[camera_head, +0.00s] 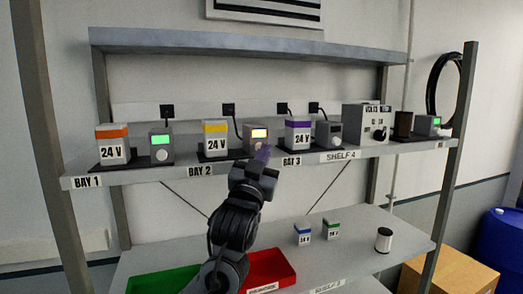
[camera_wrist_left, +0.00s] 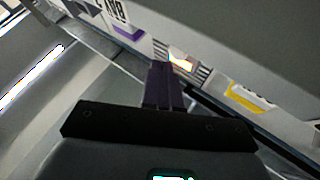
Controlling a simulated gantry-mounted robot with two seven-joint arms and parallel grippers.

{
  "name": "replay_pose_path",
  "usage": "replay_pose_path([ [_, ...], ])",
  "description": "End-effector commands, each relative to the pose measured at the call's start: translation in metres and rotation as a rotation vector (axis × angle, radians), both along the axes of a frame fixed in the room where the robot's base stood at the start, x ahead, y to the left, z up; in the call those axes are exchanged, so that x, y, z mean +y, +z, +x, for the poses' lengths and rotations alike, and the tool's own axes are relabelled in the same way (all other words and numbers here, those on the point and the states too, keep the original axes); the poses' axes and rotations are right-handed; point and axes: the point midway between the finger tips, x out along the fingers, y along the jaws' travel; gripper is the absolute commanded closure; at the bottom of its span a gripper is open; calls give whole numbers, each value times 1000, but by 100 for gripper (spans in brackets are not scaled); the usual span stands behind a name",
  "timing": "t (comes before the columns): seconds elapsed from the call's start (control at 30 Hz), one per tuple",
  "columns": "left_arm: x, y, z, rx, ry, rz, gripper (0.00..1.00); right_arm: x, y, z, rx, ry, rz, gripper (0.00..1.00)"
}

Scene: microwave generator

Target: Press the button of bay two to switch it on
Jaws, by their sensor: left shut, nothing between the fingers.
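The bay two unit (camera_head: 249,133) is a small grey box on the upper shelf, beside a yellow-topped 24 V block (camera_head: 215,140) above the BAY 2 label (camera_head: 199,170). Its screen glows pale orange; the screen also shows in the left wrist view (camera_wrist_left: 181,64). My left gripper (camera_head: 263,153) is shut and empty, its purple fingertips in front of the unit's lower face. The fingers (camera_wrist_left: 165,85) point at the unit in the wrist view. The button is hidden behind the fingertips, and I cannot tell whether they touch it. My right gripper is not in view.
Bay one's unit (camera_head: 160,146) has a green screen; bay three's (camera_head: 329,134) is dark. A purple-topped block (camera_head: 298,134) stands just right of my fingers. A voltage tester (camera_head: 367,124) is farther right. Red (camera_head: 285,268) and green (camera_head: 150,284) trays lie on the lower shelf.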

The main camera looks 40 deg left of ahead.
Motion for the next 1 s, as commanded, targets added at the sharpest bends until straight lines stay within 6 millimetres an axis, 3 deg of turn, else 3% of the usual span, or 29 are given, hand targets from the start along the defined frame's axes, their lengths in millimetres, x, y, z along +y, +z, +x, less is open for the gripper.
replay_pose_path([
  [0.17, -4, -1, -2, -2, -1, -1, 100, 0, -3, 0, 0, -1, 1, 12],
  [0.7, -47, -1, -25, -2, -3, -1, 100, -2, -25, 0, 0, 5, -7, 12],
  [1.0, -53, 0, -29, 0, 0, 0, 100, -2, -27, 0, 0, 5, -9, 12],
])
